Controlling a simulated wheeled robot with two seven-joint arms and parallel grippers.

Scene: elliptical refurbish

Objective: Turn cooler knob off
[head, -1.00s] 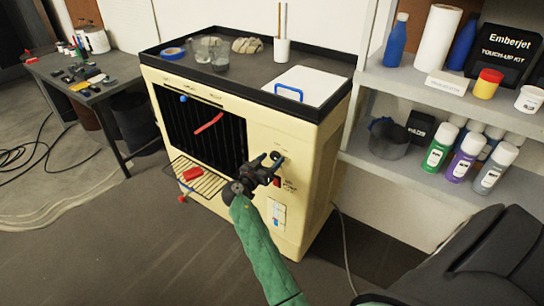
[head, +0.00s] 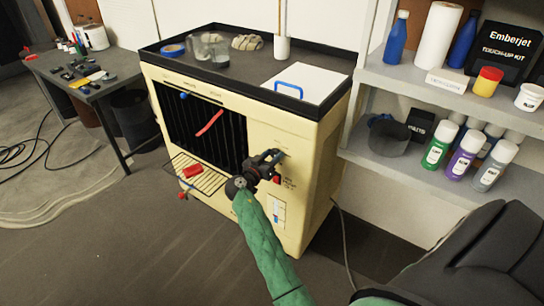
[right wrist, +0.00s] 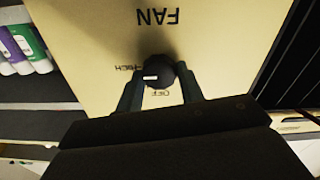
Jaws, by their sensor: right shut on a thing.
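The cream cooler (head: 300,215) stands upright on the floor with a dark slatted front. Its round black knob (right wrist: 157,70) shows in the right wrist view below the upside-down word FAN. OFF is printed under the knob and a word that looks like HIGH is to its left. The knob's white mark (right wrist: 150,78) lies on its left part, toward that word. My right gripper (right wrist: 160,85) is shut on the knob, one finger on each side. In the head view my right gripper (head: 272,160) reaches the upper right of the cooler's front and hides part of the knob. My left gripper is not in view.
A red switch (head: 277,179) sits just below my right gripper. A wire shelf (head: 205,180) juts from the cooler's front. A tape roll, glasses and a white board (head: 308,84) lie on top. Shelves with spray cans (head: 467,152) stand at right.

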